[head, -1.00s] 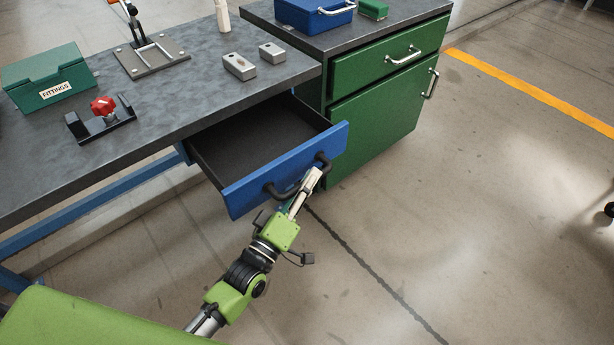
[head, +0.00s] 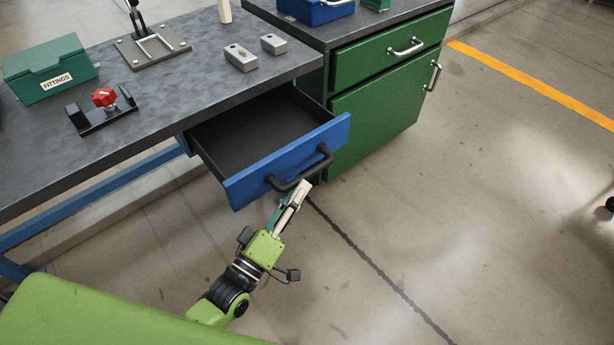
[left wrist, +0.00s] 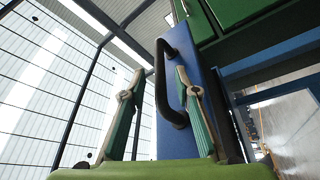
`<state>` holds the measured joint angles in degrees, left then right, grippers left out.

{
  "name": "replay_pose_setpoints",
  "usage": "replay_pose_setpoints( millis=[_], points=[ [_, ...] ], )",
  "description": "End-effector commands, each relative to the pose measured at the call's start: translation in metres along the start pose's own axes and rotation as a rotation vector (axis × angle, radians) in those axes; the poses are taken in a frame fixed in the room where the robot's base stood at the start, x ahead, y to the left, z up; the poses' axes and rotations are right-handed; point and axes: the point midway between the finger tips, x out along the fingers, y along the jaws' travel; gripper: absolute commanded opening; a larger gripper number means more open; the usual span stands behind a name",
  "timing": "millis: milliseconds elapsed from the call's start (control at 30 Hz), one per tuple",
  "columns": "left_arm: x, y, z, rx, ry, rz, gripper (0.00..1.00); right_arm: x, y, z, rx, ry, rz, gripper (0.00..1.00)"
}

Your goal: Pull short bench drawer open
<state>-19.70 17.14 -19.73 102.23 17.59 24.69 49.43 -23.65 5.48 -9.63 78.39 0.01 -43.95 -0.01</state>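The blue-fronted drawer (head: 250,177) under the short bench stands pulled out, and its dark inside shows empty. Its black bar handle (head: 300,172) is on the blue front and also shows in the left wrist view (left wrist: 163,85). My left gripper (head: 302,188) is just below and in front of the handle in the head view. In the left wrist view its two fingers (left wrist: 159,75) are spread apart, with the handle seen between and beyond them. The fingers do not close on the handle. My right gripper is not in view.
A green cabinet (head: 375,115) stands to the right of the drawer. On the bench top (head: 190,85) are a green fittings box (head: 48,72), a black fixture with a red knob (head: 103,98) and grey blocks (head: 241,57). The floor in front is clear.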

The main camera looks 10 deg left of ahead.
Motion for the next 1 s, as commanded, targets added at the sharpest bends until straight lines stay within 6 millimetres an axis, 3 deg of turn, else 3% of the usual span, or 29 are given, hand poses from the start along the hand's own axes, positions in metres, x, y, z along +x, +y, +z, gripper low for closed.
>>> replay_pose_setpoints(
  millis=[100, 333, 1000],
  points=[
    [-0.026, -0.001, 0.001, 0.001, -0.004, -0.003, 0.29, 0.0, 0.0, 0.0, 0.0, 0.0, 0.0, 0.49],
    [-0.054, 0.0, 0.0, 0.001, -0.001, -0.001, 0.29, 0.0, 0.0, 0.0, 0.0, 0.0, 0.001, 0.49],
    [-0.058, 0.0, 0.001, 0.003, -0.002, -0.002, 0.29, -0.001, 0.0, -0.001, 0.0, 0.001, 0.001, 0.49]
  ],
)
